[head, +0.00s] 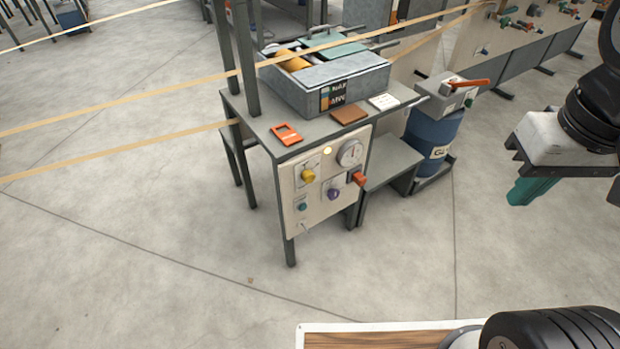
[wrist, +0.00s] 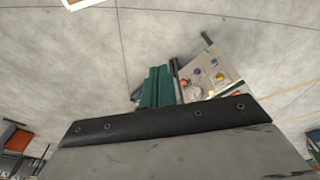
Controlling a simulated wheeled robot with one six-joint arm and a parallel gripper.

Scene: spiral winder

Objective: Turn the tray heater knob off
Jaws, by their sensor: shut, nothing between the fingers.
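A cream control panel (head: 290,190) is on the front of a grey metal table. It carries a yellow knob (head: 307,175), a purple knob (head: 333,194), a small teal knob (head: 302,207) and an orange-red handle (head: 357,178). Their labels are too small to read, so I cannot tell which knob is the tray heater's. A round gauge (head: 350,153) and a lit lamp (head: 327,150) sit near its top edge. My gripper (head: 525,190), with teal fingers, is shut and empty, well right of the panel. The wrist view shows the fingers (wrist: 157,87) left of the purple knob (wrist: 198,71).
A grey box-shaped tray (head: 345,85) with a roller stands on the tabletop. An orange device (head: 286,134) lies near the table's front edge. A blue drum (head: 432,135) stands right of the table. Tan bands (head: 130,102) stretch left. The floor before the panel is clear.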

